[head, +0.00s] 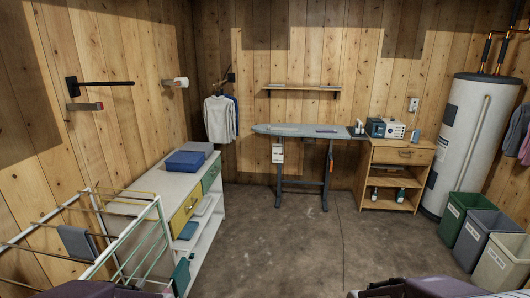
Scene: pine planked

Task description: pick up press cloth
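No cloth is clearly marked as the press cloth. A grey-blue cloth (78,243) hangs over a rail of the drying rack (150,212) at the left. A dark teal cloth-like piece (181,277) hangs lower down by the white shelf unit. Across the room, the grey ironing board (262,128) has small flat items on it, too small to tell apart. Only dark and purple parts of my arms show along the bottom edge. The fingers of my left and right grippers do not show, and both arms are far from the ironing board.
A white cabinet (146,182) with a blue box (185,160) stands along the left wall. A wooden cart (388,157), a water heater (476,130) and several bins (502,262) stand at the right. The concrete floor (270,240) in the middle is clear.

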